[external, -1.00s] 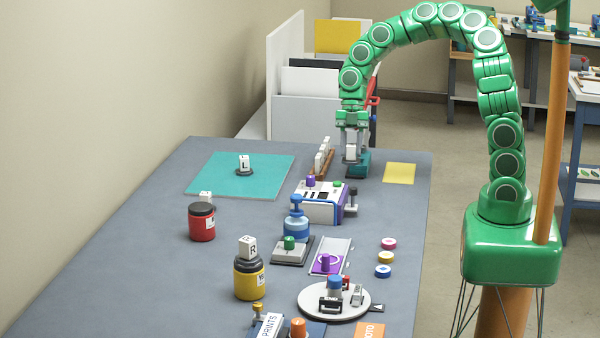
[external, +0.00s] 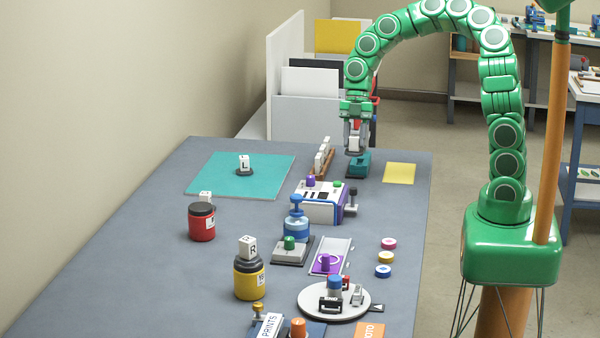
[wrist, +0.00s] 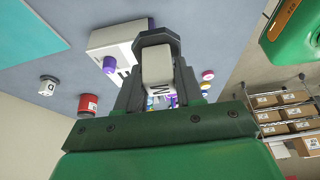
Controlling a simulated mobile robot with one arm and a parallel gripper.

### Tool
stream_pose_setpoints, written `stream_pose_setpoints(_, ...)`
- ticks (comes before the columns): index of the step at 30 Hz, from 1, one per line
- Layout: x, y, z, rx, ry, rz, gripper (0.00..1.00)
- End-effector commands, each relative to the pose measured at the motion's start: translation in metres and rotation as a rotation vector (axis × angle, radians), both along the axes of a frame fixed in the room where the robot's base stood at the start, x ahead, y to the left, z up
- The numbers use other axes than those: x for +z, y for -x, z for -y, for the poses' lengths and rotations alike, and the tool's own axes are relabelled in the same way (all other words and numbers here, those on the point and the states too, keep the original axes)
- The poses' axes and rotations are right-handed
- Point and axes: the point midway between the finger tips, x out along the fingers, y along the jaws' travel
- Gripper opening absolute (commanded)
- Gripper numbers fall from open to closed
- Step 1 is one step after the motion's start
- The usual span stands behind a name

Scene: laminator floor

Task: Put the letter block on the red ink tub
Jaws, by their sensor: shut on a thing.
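In the wrist view the held letter block (wrist: 157,72) sits between the fingers, with a letter like M or W and a dark many-sided base. The red ink tub (external: 201,225) has a dark lid and stands at the left of the table, well apart from my gripper. It also shows in the wrist view (wrist: 88,104). Another white block (external: 206,196) shows just behind the tub; the wrist view shows it apart from it.
A block marked L (external: 244,161) stands on a teal mat (external: 215,172). A block marked R (external: 247,245) sits on a yellow tub (external: 249,282). The table's left side is mostly clear.

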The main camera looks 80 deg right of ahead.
Motion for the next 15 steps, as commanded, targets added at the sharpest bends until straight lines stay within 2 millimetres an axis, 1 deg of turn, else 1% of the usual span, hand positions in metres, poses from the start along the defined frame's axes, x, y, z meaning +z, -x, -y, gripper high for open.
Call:
stream_pose_setpoints(1, 0.004, -0.015, 0.000, -0.026, 0.004, 0.002, 0.00)
stream_pose_setpoints(5, 0.014, -0.054, -0.011, -0.082, 0.006, 0.001, 0.00)
stream_pose_setpoints(7, 0.022, -0.075, -0.021, -0.103, 0.006, 0.005, 0.00)
stream_pose_setpoints(11, 0.033, -0.109, -0.046, -0.124, 0.006, 0.002, 0.00)
stream_pose_setpoints(15, 0.046, -0.144, -0.080, -0.131, 0.004, 0.004, 0.00)
